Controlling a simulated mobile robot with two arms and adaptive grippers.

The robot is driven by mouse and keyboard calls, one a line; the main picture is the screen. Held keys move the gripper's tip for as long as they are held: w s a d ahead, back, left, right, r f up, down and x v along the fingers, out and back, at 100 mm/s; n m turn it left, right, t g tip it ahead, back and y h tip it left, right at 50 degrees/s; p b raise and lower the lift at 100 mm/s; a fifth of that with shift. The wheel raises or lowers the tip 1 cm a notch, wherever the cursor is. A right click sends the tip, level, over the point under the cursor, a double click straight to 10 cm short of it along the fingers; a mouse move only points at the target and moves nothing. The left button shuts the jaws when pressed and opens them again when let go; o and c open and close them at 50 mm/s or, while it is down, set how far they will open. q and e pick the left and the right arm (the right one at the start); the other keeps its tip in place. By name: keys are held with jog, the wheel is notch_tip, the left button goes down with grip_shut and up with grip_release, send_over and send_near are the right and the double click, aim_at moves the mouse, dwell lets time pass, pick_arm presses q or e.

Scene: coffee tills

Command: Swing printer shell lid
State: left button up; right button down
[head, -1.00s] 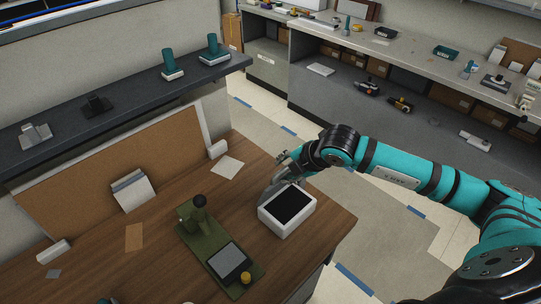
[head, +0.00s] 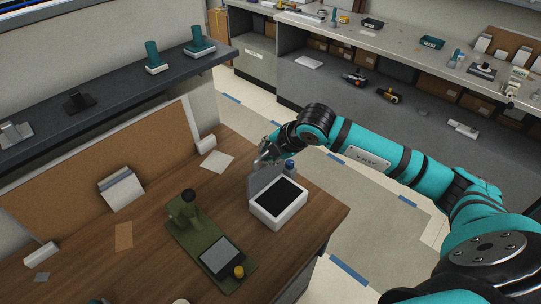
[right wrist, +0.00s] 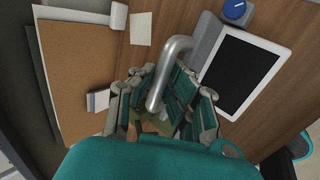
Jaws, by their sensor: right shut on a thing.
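The printer shell (head: 278,214) is a white box with a black inside, near the right edge of the wooden table. Its grey lid (head: 265,180) stands raised along the box's far-left edge. In the right wrist view the white shell (right wrist: 277,50) lies at upper right, with the grey lid (right wrist: 207,42) seen nearly edge-on. A bent metal handle (right wrist: 176,52) runs from beside the lid down between the fingers. My right gripper (head: 265,157) is at the lid's upper edge, shut on the handle; in the wrist view its fingers (right wrist: 165,112) flank it. My left gripper is not visible.
A blue-topped knob or bottle (head: 290,165) stands just behind the shell. A green tray (head: 190,237) with a dark green device, a tablet and a yellow cap lies to the left. A corkboard (head: 110,160) backs the table. Bare wood lies in front.

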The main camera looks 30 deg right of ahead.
jog(key=shift+r, duration=0.15)
jog(key=shift+w+a+b, duration=0.2)
jog(key=shift+w+b, duration=0.25)
jog(key=shift+w, duration=0.05)
jog(key=shift+w+a+b, duration=0.25)
jog(key=shift+w+b, duration=0.15)
jog(key=shift+w, duration=0.4)
jog(key=c, duration=1.7)
grip_release()
jog(key=shift+w, duration=0.1)
jog(key=shift+c, duration=0.2)
jog(key=o, duration=0.4)
jog(key=shift+s, duration=0.25)
jog(key=v, duration=1.2)
jog(key=shift+d, duration=0.1)
